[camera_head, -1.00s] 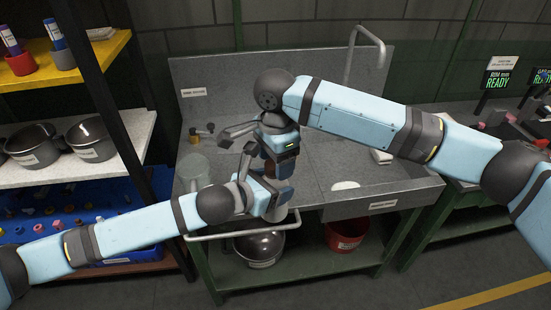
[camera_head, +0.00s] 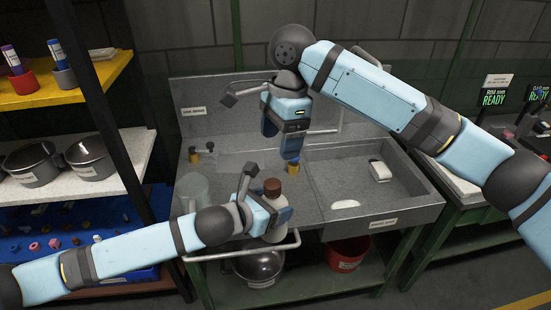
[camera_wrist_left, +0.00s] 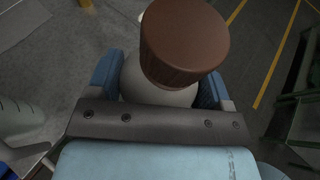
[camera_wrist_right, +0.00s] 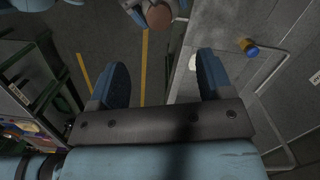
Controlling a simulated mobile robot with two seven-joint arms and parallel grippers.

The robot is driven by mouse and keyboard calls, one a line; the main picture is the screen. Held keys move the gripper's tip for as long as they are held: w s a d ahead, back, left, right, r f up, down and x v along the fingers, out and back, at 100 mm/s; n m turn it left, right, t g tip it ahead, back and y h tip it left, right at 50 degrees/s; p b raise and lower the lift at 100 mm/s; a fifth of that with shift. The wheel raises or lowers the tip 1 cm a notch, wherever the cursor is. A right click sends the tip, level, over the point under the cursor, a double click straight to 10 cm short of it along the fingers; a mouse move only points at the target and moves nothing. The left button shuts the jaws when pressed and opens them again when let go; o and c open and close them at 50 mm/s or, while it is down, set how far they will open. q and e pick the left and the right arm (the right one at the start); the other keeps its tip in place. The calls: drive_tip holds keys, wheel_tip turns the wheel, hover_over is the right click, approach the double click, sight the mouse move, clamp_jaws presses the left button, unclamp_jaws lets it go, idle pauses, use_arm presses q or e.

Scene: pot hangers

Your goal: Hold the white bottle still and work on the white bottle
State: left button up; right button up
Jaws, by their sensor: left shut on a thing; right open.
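The white bottle (camera_head: 276,234) with a brown cap (camera_head: 272,187) is upright near the front rail of the sink bench. My left gripper (camera_head: 270,212) is shut on its body and covers much of it. In the left wrist view the brown cap (camera_wrist_left: 185,42) sits on the bottle (camera_wrist_left: 150,85) between the blue fingers, with floor below. My right gripper (camera_head: 290,150) hangs above and behind the bottle, apart from it. In the right wrist view its fingers (camera_wrist_right: 159,82) are open and empty, and the brown cap (camera_wrist_right: 158,16) shows at the top edge.
A small yellow-and-blue object (camera_wrist_right: 248,47) stands on the bench by my right gripper. A clear jug (camera_head: 193,190) is left of the bottle. A white block (camera_head: 380,171) and a white oval piece (camera_head: 345,204) lie at the right. Shelves with pots (camera_head: 90,160) stand left.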

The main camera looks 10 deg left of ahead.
sight(273, 183)
drive_tip(key=f, duration=0.7)
drive_tip(key=s+a+f, duration=0.1)
drive_tip(key=f, duration=0.3)
drive_tip(key=shift+a, duration=0.1)
drive_tip(key=shift+r, duration=0.1)
drive_tip(key=c, duration=1.2)
drive_tip(key=shift+o, duration=0.2)
drive_tip(key=n, duration=0.6)
drive_tip(key=shift+w+a+n+g+h, duration=0.1)
drive_tip(key=shift+n+g+h, duration=0.2)
drive_tip(key=o, duration=1)
